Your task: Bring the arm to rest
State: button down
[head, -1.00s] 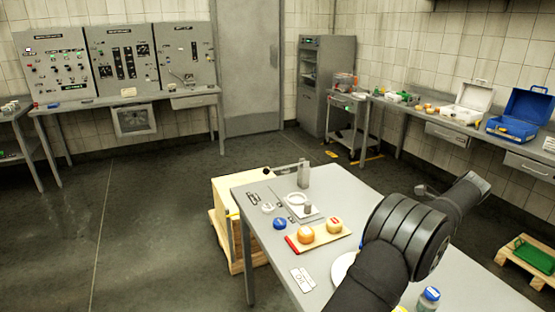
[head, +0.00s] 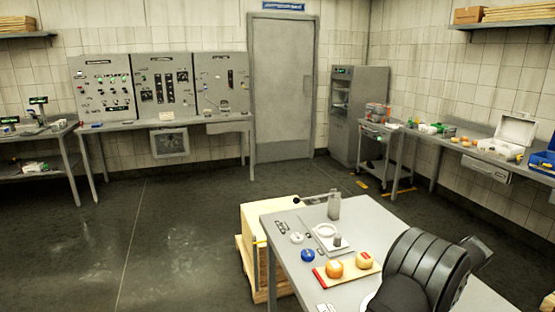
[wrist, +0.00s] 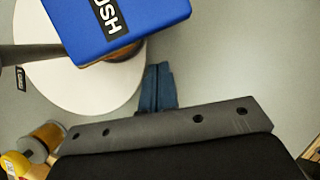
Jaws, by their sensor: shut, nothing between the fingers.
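My gripper (wrist: 157,88) shows in the wrist view with its blue-grey fingertips together and nothing between them. It is beside a white round plate (wrist: 75,95). A blue block (wrist: 150,15) with a label ending in "USH" is just above the fingers, over a brown-edged item on the plate. In the head view my arm is at the lower right, and the gripper itself cannot be made out.
Benches line the walls. The floor at left is clear.

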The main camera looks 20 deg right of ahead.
jog(key=shift+w+a, duration=0.35)
jog(key=shift+w, duration=0.1)
jog(key=shift+s, duration=0.1)
